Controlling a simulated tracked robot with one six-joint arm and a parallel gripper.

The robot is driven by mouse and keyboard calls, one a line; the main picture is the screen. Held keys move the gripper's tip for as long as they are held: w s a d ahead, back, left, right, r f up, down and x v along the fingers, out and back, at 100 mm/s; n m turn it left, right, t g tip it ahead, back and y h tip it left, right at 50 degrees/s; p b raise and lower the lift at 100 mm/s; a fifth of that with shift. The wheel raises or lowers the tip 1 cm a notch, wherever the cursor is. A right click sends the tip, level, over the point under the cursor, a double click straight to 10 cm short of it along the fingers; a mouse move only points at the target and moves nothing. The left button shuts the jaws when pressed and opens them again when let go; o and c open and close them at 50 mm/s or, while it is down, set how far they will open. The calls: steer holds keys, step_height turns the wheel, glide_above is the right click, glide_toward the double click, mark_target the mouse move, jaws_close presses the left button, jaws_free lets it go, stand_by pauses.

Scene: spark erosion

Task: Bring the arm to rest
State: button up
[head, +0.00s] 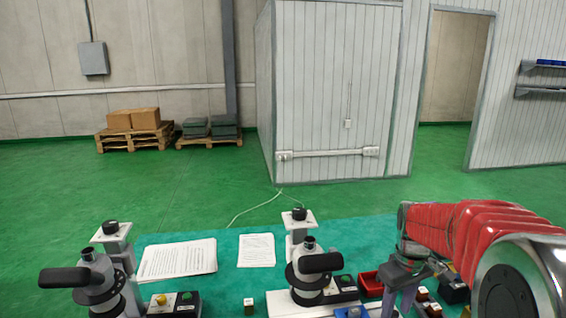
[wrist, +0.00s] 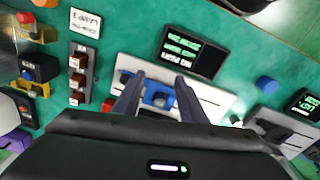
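My red arm (head: 480,230) reaches in from the right in the head view and bends down over the green bench top. My gripper (head: 401,300) points down at the bench's right part, near a red tray. In the wrist view my gripper (wrist: 158,92) has its two grey fingers apart, with nothing held between them. Beyond the fingers lies a pale plate (wrist: 208,104) with a blue part (wrist: 158,88) on it. The blue part looks to lie below the fingers, but the exact gap is hard to tell.
Two microscope-like instruments (head: 308,272) (head: 98,285) stand on the bench (head: 215,285). Paper sheets (head: 178,259) lie behind them. The wrist view shows a dark display (wrist: 187,53), a row of brown blocks (wrist: 77,80) and a blue knob (wrist: 265,84) close by. The red tray (head: 370,284) is beside the gripper.

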steer(key=s+a+r+m+t, duration=0.1)
steer(key=s+a+r, duration=0.2)
steer(key=s, duration=0.4)
steer(key=s+a+r+m+t, duration=0.1)
steer(key=s+a+r+t, duration=0.1)
steer(key=s+a, duration=0.2)
steer(key=s+a+r+m+t, duration=0.2)
steer(key=s+a+r, duration=0.1)
steer(key=s, duration=0.6)
steer(key=shift+s+a+r, duration=0.35)
steer(key=shift+s+a, duration=0.05)
steer(key=shift+a, duration=0.35)
